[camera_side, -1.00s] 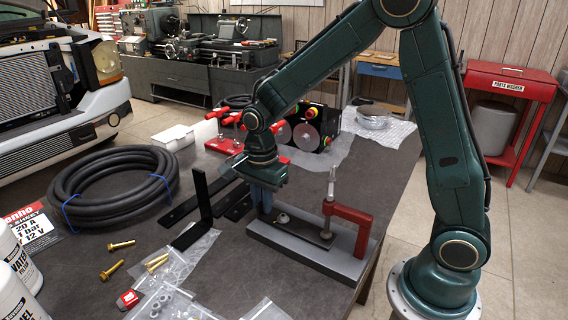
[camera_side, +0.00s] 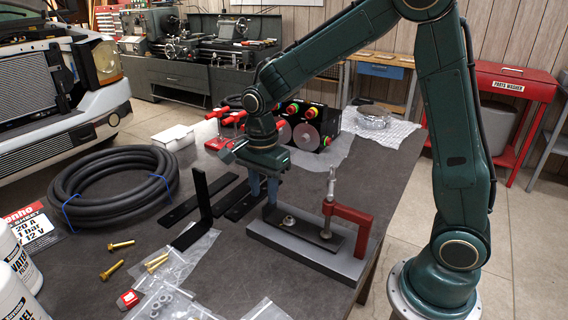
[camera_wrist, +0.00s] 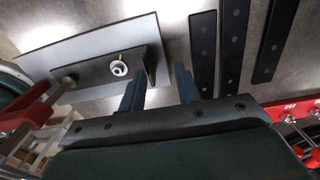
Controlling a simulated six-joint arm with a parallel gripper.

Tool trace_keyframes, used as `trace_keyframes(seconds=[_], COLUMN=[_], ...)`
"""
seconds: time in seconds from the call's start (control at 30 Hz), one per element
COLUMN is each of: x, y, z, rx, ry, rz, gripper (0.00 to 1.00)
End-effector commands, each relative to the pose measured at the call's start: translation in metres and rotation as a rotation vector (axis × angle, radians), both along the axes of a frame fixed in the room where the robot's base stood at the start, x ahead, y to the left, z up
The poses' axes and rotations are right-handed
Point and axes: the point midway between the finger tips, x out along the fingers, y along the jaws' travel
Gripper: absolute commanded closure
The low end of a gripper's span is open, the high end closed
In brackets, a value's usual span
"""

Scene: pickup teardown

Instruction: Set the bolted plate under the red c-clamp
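The bolted plate (camera_side: 309,232) is a dark flat bar with a silver bolt and nut (camera_side: 289,221) near its left end. It lies on a grey base block (camera_side: 268,239). The red c-clamp (camera_side: 362,232) stands at the block's right end, its screw over the plate's right end; I cannot tell whether it touches. In the wrist view the plate (camera_wrist: 97,78) shows with its bolt (camera_wrist: 118,68). My gripper (camera_side: 264,192) is open at the plate's left end. One finger is close against that end; the gap between the fingers (camera_wrist: 161,92) is empty.
Dark drilled bars (camera_side: 197,201) and an upright black bracket (camera_side: 203,205) lie left of the block. A coiled black hose (camera_side: 115,185), brass bolts (camera_side: 121,245) and bags of small parts (camera_side: 175,268) are farther left and front. Red-handled clamps (camera_side: 225,125) stand behind my gripper.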

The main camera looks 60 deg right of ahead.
Motion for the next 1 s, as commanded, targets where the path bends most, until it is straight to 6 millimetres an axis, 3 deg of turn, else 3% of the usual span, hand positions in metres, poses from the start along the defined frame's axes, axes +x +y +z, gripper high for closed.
trace_keyframes(seconds=[0.4, 1.0], x=[0.0, -0.005], y=[0.0, -0.001], z=[0.028, 0.039], rx=[0.0, 0.0], ry=[-0.003, -0.022], rz=[0.0, 0.047], gripper=[0.67, 0.67])
